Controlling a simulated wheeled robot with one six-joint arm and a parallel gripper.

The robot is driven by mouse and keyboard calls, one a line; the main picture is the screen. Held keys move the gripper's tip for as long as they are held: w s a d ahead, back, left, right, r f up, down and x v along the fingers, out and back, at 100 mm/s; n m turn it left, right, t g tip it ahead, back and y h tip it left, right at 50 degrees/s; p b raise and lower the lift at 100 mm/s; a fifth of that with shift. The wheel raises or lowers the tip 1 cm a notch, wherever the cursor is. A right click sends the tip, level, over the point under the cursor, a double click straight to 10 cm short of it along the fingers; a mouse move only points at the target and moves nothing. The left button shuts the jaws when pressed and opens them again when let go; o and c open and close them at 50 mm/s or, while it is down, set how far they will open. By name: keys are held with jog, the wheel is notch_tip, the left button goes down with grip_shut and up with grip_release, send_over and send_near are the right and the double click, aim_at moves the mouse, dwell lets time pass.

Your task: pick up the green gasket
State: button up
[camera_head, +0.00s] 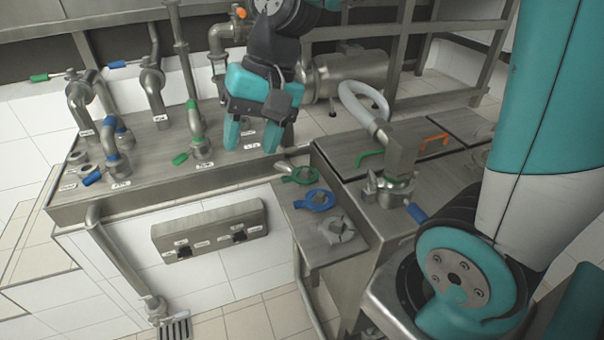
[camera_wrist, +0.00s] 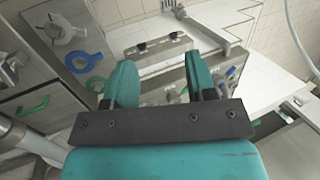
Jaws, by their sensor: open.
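The green gasket (camera_head: 289,179) is a flat ring with a short handle. It lies at the far end of a narrow steel side shelf, behind the blue gasket (camera_head: 299,204). In the wrist view the green gasket (camera_wrist: 90,82) is a small ring just left of my left finger, partly close to its edge in the picture. My gripper (camera_head: 252,138) is open and empty, pointing down above the steel counter, left of and beyond the green gasket in the head view. The wrist view shows both fingers of my gripper (camera_wrist: 160,82) spread apart.
Pipes with green valve (camera_head: 197,136) and blue valve (camera_head: 113,160) handles stand on the counter (camera_head: 146,197). A machine with a pale hose (camera_head: 361,103) and a green handle (camera_head: 370,157) stands to the right of the shelf.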

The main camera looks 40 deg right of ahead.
jog(key=w+d+f+m, duration=0.4)
jog(key=w+d+m, duration=0.5)
jog(key=w+d, duration=0.1)
jog(key=m, duration=0.9)
send_near(286, 177)
jog(key=shift+s+a+f+t, duration=0.2)
jog(key=shift+a+f+t, duration=0.2)
jog(key=shift+a+f, duration=0.45)
jog(key=shift+d+p+x, duration=0.2)
jog(key=shift+p+x, duration=0.15)
jog(key=shift+x, duration=1.25)
jog(key=shift+d+p+x, duration=0.25)
jog(key=shift+p+x, duration=0.1)
jog(key=shift+x, duration=1.2)
jog(key=shift+f, duration=0.2)
jog(key=shift+c, duration=0.5)
grip_shut()
